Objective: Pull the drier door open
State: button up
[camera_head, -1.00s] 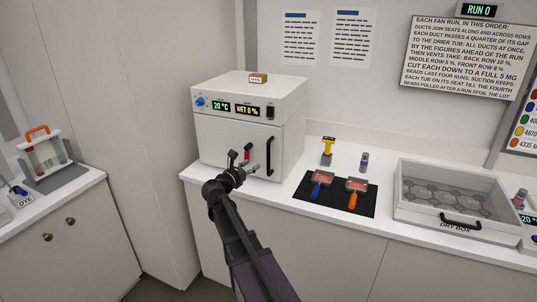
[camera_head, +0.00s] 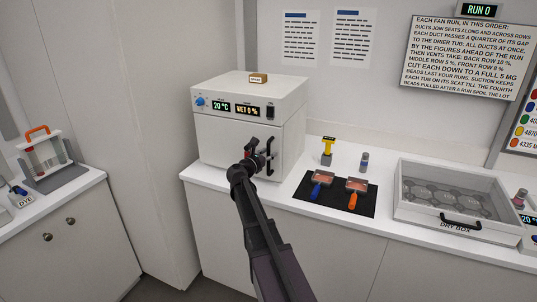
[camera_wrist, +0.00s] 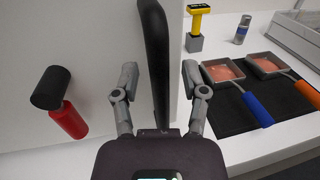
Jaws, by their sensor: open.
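The drier (camera_head: 250,120) is a white box on the counter, with a blue knob and displays reading 20 °C and WET 0 %. Its door (camera_head: 222,140) is shut flat against the front. The black vertical door handle (camera_head: 270,156) is at the door's right side. In the wrist view the handle (camera_wrist: 156,60) runs upright between my two fingers. My gripper (camera_wrist: 160,82) is open, one finger on each side of the handle, with gaps showing on both sides. In the head view my gripper (camera_head: 262,158) is at the handle and partly covers the door.
A red and black part (camera_wrist: 62,105) sticks out left of my gripper. A black mat (camera_head: 335,194) with blue- and orange-handled pans lies right of the drier. A yellow-topped tool (camera_head: 328,148), a small vial (camera_head: 364,162) and the dry box (camera_head: 455,200) stand further right.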

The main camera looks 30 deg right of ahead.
jog(key=shift+c, duration=0.2)
grip_shut()
jog(key=shift+s, duration=0.15)
